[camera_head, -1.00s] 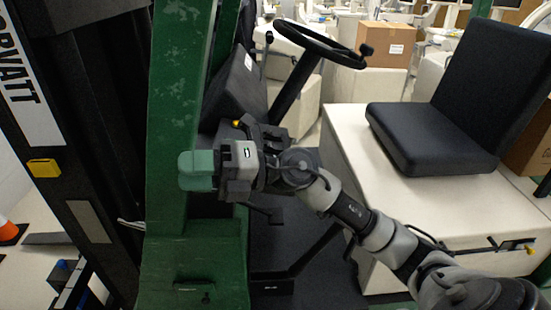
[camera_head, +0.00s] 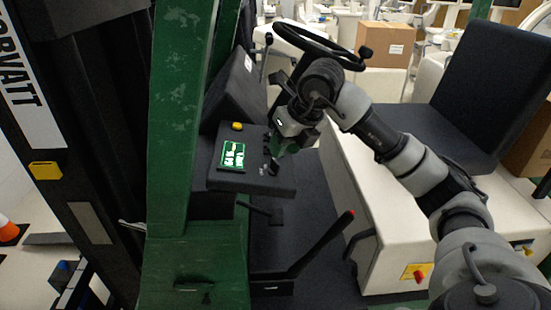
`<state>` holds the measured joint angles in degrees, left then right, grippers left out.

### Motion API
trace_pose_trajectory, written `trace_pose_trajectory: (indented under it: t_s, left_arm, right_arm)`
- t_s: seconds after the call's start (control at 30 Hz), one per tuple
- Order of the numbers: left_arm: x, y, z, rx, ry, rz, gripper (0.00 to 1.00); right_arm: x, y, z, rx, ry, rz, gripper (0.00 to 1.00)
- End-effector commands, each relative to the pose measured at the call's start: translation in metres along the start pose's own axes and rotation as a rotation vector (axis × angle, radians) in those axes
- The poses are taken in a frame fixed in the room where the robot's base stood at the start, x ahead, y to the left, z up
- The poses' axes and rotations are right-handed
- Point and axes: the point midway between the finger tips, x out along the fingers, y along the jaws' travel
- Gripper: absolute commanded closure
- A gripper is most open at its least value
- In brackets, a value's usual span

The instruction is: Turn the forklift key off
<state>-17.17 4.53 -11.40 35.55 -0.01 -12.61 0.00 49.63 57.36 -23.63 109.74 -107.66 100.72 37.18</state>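The forklift's black dash panel (camera_head: 262,181) is in the middle of the head view, with a lit green display (camera_head: 233,155) on it. The key (camera_head: 272,166) is a small dark piece at the panel's right side, partly hard to make out. My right gripper (camera_head: 281,154) points down at the panel from above right, its green fingertips close to the key. I cannot tell whether they touch it or how far apart they are. My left gripper is not in view.
A yellow button (camera_head: 237,126) sits behind the display. The steering wheel (camera_head: 318,42) is behind my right arm. A green mast post (camera_head: 178,130) stands left of the panel. A red-tipped lever (camera_head: 330,235) rises at the right, before the seat (camera_head: 490,75).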

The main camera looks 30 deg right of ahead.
Motion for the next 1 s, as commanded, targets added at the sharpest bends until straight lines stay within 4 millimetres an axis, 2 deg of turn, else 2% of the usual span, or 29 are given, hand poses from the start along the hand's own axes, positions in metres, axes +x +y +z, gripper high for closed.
trace_pose_trajectory:
  t_s: [0.1,0.3,0.47,0.7,0.93,1.0]
  left_arm:
    - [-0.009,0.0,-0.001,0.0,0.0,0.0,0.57]
    - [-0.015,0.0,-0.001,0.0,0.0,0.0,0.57]
    - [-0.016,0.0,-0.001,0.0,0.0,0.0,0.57]
    - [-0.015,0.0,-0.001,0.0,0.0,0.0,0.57]
    - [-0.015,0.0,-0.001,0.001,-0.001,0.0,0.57]
    - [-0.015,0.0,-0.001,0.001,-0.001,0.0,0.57]
  right_arm:
    - [0.022,0.001,0.0,0.001,0.005,0.002,0.66]
    - [0.049,0.001,0.0,-0.001,0.002,0.003,0.66]
    - [0.058,0.001,0.0,-0.001,0.0,0.002,0.66]
    - [0.059,0.001,0.0,-0.001,-0.001,0.002,0.66]
    - [0.058,0.001,0.0,-0.001,-0.001,0.002,1.0]
    - [0.058,0.001,0.0,-0.001,-0.001,0.002,1.0]
